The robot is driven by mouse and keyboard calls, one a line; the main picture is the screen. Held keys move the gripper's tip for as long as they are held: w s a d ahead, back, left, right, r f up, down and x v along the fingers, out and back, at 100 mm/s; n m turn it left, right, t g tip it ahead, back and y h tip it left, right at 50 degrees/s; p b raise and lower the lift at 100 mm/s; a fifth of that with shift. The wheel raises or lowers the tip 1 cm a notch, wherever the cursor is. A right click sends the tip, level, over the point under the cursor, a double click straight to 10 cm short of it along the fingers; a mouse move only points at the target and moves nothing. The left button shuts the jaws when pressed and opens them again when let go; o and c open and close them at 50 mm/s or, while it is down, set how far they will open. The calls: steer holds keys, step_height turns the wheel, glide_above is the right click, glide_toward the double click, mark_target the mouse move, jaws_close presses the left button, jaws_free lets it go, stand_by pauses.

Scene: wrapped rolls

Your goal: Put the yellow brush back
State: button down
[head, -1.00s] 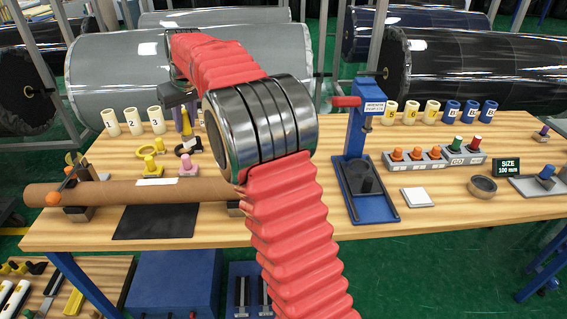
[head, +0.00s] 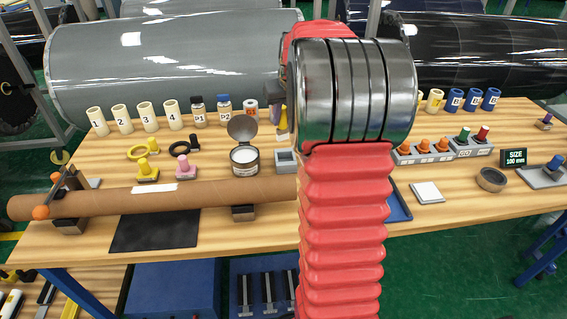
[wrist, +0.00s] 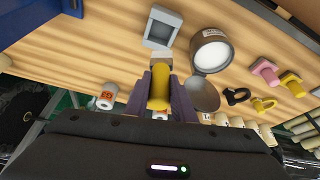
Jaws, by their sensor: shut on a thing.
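My gripper (wrist: 160,82) is shut on the yellow brush (wrist: 159,92), its purple fingers on either side of the yellow handle. I cannot tell whether the two touch. In the head view my arm hides most of the gripper. A bit of yellow shows at the arm's left edge, above the grey square holder (head: 286,160). An open tin with white contents (head: 244,163) stands just left of the holder, its round lid raised.
A long cardboard tube (head: 220,194) lies along the front. Yellow and pink pegs (head: 185,166), rings and numbered cups (head: 122,118) stand to the left. Orange-topped blocks (head: 425,149) and a white square (head: 427,192) are on the right. Large wrapped rolls lie behind.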

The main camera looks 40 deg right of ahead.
mark_target(285, 133)
steer(key=shift+s+d, duration=0.15)
steer(key=shift+d, duration=0.05)
steer(key=shift+s+f, duration=0.1)
steer(key=shift+f, duration=0.1)
steer(key=shift+d+f, duration=0.1)
steer(key=shift+f, duration=2.85)
steer(key=shift+f, duration=1.85)
steer(key=shift+f, duration=0.1)
steer(key=c, duration=1.5)
jaws_free()
